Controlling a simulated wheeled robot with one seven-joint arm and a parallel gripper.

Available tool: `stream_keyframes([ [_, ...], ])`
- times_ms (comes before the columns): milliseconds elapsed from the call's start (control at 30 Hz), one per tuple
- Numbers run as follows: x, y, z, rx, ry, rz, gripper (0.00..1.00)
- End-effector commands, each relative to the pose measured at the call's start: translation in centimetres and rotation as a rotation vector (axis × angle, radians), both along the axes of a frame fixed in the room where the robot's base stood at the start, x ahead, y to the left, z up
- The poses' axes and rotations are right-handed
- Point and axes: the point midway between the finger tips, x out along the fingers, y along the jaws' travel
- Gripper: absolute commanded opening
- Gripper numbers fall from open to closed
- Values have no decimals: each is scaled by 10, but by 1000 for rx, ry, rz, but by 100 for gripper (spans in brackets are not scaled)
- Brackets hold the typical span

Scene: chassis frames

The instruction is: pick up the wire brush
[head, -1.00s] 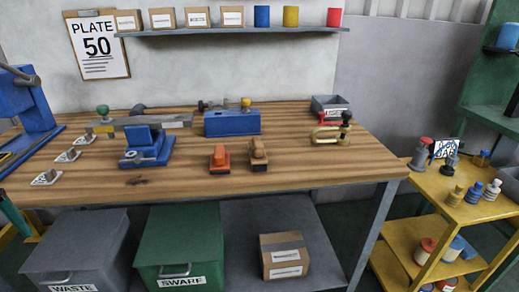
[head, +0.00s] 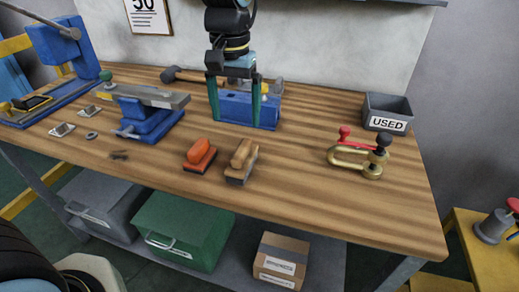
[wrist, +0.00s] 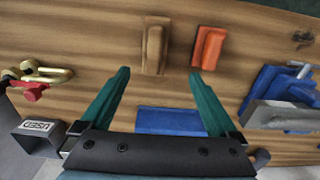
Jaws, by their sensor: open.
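The wire brush appears to be the block with a tan wooden handle (head: 242,158) and a grey-brown base, lying on the workbench; it also shows in the wrist view (wrist: 155,46). An orange-handled block (head: 199,155) lies just left of it in the head view, with a small gap; in the wrist view it is to the right (wrist: 208,47). My gripper (head: 235,122) hangs fingers down over the bench, open and empty, behind the brush and in front of a blue block. In the wrist view the brush lies just beyond the spread fingertips (wrist: 160,72).
A blue vise (head: 153,121) holding a metal bar is left. The bench front between brush and clamps is clear.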

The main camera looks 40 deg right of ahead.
Motion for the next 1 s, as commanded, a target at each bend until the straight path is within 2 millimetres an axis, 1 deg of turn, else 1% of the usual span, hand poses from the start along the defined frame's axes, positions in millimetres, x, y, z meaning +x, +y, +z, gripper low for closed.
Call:
stream_keyframes([
  [67,-5,-4,-2,3,1,-13,95],
  [133,-6,-4,-9,6,2,-15,95],
  [300,-6,-3,-36,6,3,-14,95],
  [400,-6,-3,-48,6,2,-14,95],
  [633,-8,-1,-64,6,2,-13,95],
  [833,-11,2,-94,6,2,-14,95],
  [1000,-11,2,-107,4,1,-13,95],
])
